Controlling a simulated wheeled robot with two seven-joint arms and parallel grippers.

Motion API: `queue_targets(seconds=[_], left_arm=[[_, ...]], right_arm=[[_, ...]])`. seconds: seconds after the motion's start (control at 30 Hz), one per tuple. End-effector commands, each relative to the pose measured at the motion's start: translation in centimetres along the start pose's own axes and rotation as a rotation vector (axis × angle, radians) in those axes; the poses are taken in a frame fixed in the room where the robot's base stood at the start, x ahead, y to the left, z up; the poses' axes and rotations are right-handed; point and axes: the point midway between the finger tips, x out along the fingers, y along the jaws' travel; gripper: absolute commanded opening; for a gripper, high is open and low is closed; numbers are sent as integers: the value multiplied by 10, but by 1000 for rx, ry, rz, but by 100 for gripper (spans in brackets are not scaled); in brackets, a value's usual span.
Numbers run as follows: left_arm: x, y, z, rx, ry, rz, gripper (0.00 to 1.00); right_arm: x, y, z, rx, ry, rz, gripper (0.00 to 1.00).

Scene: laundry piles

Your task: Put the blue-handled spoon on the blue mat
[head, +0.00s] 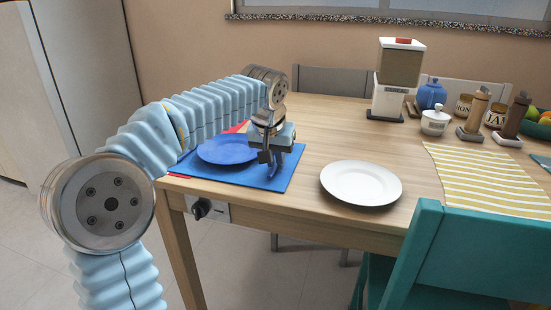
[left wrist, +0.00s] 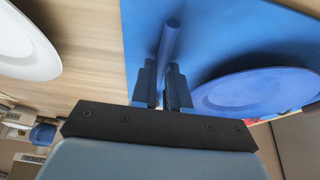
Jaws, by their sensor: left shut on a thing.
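My left gripper (head: 270,157) is over the right part of the blue mat (head: 228,174), to the right of the blue plate (head: 228,149). It is shut on the blue handle of the spoon (head: 273,171), which shows below the fingers. In the left wrist view the blue handle (left wrist: 170,38) sticks out from between the fingers (left wrist: 163,88), over the mat (left wrist: 215,25) and beside the blue plate (left wrist: 255,92). The spoon's bowl is not visible. I cannot tell whether the spoon touches the mat. My right gripper is not in view.
A white plate (head: 361,183) lies on the wooden table right of the mat. A yellow-striped cloth (head: 488,180) is farther right. A dispenser (head: 397,80), blue teapot (head: 431,94) and jars stand at the back. A teal chair (head: 470,245) is at the front right.

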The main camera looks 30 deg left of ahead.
Motion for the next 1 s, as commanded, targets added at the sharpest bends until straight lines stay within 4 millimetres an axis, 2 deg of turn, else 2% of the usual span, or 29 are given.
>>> queue_targets(seconds=[0.1, 0.13, 0.3, 0.5, 0.63, 0.77, 1.0], left_arm=[[5, 0, 2, 0, 0, 0, 0], [4, 0, 2, 0, -1, 0, 18], [4, 0, 2, 0, -3, -2, 40], [4, -1, 2, -1, -5, -3, 40], [-5, -1, 0, -1, -4, -3, 40], [-31, 0, -1, 0, 1, 0, 40], [-88, 0, -2, 0, 2, 1, 40]], right_arm=[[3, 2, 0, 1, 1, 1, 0], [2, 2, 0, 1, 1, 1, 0], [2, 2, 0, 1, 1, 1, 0], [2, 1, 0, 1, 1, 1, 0], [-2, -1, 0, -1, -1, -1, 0], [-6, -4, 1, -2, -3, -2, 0], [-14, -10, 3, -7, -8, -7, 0]])
